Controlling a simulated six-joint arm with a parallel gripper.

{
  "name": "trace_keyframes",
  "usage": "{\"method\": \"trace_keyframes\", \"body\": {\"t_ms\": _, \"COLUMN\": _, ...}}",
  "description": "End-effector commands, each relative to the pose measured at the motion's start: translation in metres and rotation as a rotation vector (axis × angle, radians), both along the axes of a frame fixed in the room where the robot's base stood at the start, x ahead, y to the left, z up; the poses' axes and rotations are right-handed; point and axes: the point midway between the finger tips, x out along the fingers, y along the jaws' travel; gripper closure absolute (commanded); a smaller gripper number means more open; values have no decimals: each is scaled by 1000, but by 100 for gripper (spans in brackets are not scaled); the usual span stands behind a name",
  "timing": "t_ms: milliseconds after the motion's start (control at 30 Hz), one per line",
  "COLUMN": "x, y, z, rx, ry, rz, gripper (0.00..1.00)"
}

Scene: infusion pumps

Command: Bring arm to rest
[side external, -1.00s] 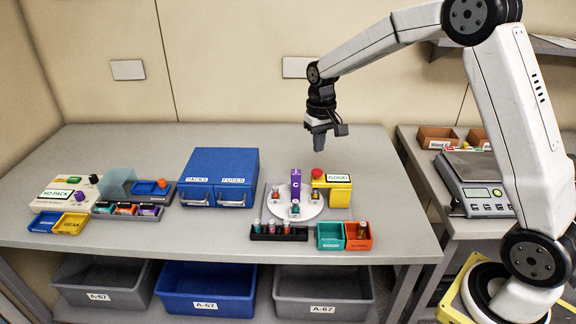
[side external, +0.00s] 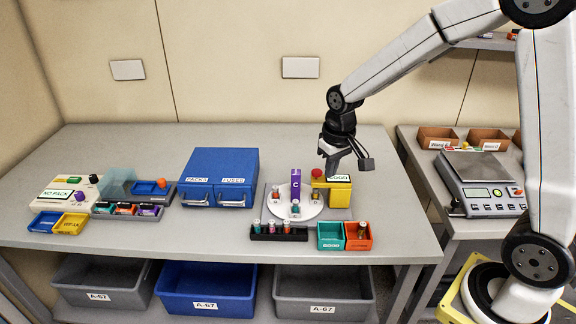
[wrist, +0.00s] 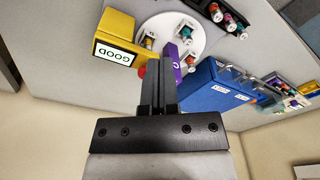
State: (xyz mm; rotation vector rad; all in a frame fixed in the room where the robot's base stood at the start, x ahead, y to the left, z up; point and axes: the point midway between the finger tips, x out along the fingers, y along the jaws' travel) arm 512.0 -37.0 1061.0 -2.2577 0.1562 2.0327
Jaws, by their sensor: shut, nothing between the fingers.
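My gripper (side external: 330,163) hangs at the end of my arm above the table, close over the back of the yellow tester (side external: 340,197) with the "GOOD" display in the side view. The fingers are shut together and hold nothing. In the wrist view the shut fingers (wrist: 158,86) point toward the tester and the white round plate. It is hard to tell how far the fingertips are above the tester.
The white round plate (side external: 274,206) carries a purple "C" post and several vials. Blue drawers (side external: 218,178) stand left of it. Teal (side external: 330,236) and orange (side external: 358,237) bins are at the front edge. A scale (side external: 481,184) stands on the right-hand table.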

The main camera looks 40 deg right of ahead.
Motion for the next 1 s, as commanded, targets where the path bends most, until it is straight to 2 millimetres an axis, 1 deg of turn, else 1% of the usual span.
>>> {"method": "trace_keyframes", "body": {"t_ms": 33, "x": -12, "y": 5, "z": -2, "rx": -1, "ry": -12, "rz": 16, "gripper": 100}}
{"method": "trace_keyframes", "body": {"t_ms": 300, "x": -72, "y": 26, "z": -15, "rx": -9, "ry": -76, "rz": 88, "gripper": 100}}
{"method": "trace_keyframes", "body": {"t_ms": 400, "x": -91, "y": 31, "z": -20, "rx": -11, "ry": -97, "rz": 110, "gripper": 100}}
{"method": "trace_keyframes", "body": {"t_ms": 500, "x": -106, "y": 34, "z": -24, "rx": -13, "ry": -113, "rz": 127, "gripper": 100}}
{"method": "trace_keyframes", "body": {"t_ms": 600, "x": -116, "y": 36, "z": -26, "rx": -14, "ry": -122, "rz": 137, "gripper": 100}}
{"method": "trace_keyframes", "body": {"t_ms": 700, "x": -120, "y": 37, "z": -28, "rx": -14, "ry": -126, "rz": 143, "gripper": 100}}
{"method": "trace_keyframes", "body": {"t_ms": 1000, "x": -121, "y": 37, "z": -28, "rx": -14, "ry": -127, "rz": 144, "gripper": 100}}
